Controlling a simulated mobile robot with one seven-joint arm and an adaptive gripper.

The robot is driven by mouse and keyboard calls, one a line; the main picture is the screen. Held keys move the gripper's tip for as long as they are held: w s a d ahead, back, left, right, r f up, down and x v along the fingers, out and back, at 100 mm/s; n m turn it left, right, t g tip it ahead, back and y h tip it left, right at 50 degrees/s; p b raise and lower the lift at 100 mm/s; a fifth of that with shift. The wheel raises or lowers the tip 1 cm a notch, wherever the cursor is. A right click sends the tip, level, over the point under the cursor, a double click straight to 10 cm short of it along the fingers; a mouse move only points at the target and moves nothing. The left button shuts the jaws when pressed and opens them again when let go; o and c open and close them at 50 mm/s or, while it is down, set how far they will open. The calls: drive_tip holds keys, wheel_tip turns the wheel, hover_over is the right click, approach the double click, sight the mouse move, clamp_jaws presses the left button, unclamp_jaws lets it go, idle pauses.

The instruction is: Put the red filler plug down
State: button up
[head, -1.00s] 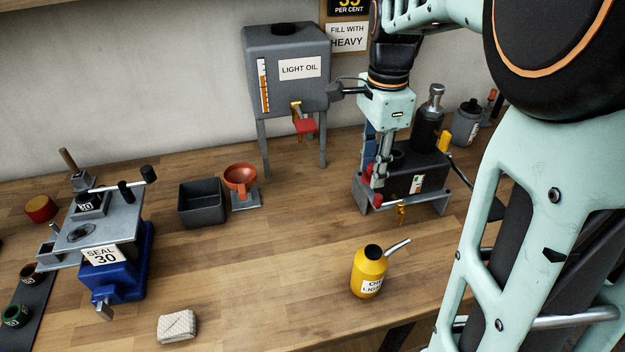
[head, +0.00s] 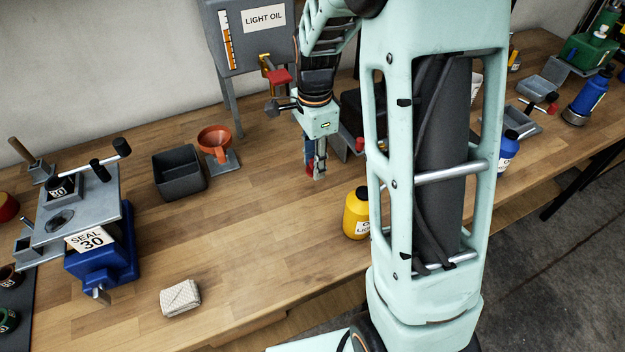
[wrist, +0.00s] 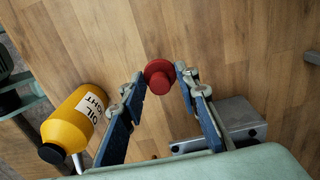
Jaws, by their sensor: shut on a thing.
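The red filler plug (wrist: 158,74) is between the fingertips of my gripper (wrist: 163,84) in the wrist view. Its round red head faces the camera, with bare wood behind it. My gripper is shut on it. In the head view my gripper (head: 317,172) points down over the bench, in front of the light oil tank. The plug is mostly hidden there by the fingers. I cannot tell exactly how high it is above the wood.
A yellow oil can (head: 354,214) stands right of my gripper; it also shows in the wrist view (wrist: 74,121). A dark tray (head: 180,172) and orange funnel (head: 214,142) stand to the left. A folded cloth (head: 180,298) lies in front. The bench middle (head: 250,225) is bare.

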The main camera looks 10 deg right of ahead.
sight(314, 187)
drive_tip(key=shift+f, duration=2.95)
drive_tip(key=shift+f, duration=0.15)
drive_tip(key=o, duration=0.9)
wheel_tip(314, 187, up, 12)
drive_tip(key=shift+r, duration=0.2)
